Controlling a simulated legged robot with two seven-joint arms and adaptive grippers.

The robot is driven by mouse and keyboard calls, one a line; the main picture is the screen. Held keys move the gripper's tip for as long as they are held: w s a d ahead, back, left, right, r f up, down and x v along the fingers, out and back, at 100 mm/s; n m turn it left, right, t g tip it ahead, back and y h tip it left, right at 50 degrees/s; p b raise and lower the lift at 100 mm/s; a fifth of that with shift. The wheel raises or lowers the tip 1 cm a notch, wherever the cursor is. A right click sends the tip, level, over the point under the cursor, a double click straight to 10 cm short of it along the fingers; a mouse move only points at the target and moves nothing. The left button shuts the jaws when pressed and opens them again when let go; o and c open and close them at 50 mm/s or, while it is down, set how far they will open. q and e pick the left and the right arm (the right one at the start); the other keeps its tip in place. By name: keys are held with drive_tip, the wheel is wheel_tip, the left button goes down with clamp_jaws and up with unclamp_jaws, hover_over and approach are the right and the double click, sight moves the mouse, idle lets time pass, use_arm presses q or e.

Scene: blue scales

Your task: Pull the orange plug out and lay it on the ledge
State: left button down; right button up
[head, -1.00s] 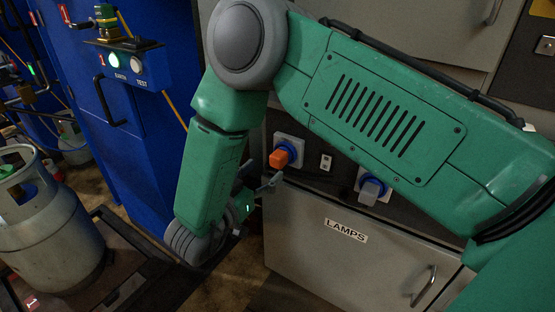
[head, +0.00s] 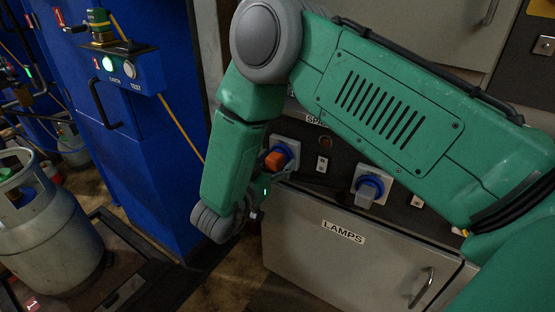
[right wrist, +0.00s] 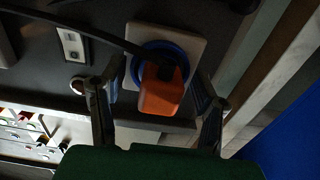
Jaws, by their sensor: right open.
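The orange plug (head: 275,160) sits in a blue-ringed socket (head: 286,148) on the dark panel. In the right wrist view the plug (right wrist: 160,92) is in its socket with a dark cable crossing above it. My right gripper (head: 275,176) is open at the plug. In the right wrist view its fingers (right wrist: 158,100) stand on either side of the plug, with gaps between them and it. The ledge is hard to make out; a narrow edge (right wrist: 160,123) runs along the panel beside the plug. My left gripper is not in view.
A second socket with a grey plug (head: 369,191) is to the right. A small switch (head: 322,163) lies between the sockets. The grey LAMPS door (head: 345,260) is below. A blue cabinet (head: 150,150) and a gas cylinder (head: 45,230) stand at the left.

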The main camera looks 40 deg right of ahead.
sight(270, 166)
drive_tip(key=shift+a+r, duration=0.1)
drive_tip(key=shift+a, duration=0.15)
drive_tip(key=shift+d, duration=0.15)
idle(0.4)
drive_tip(key=shift+p, duration=0.6)
clamp_jaws()
drive_tip(key=shift+s+a, duration=0.1)
drive_tip(key=shift+a, duration=0.2)
drive_tip(key=shift+p+v, duration=0.55)
drive_tip(key=shift+v, duration=2.2)
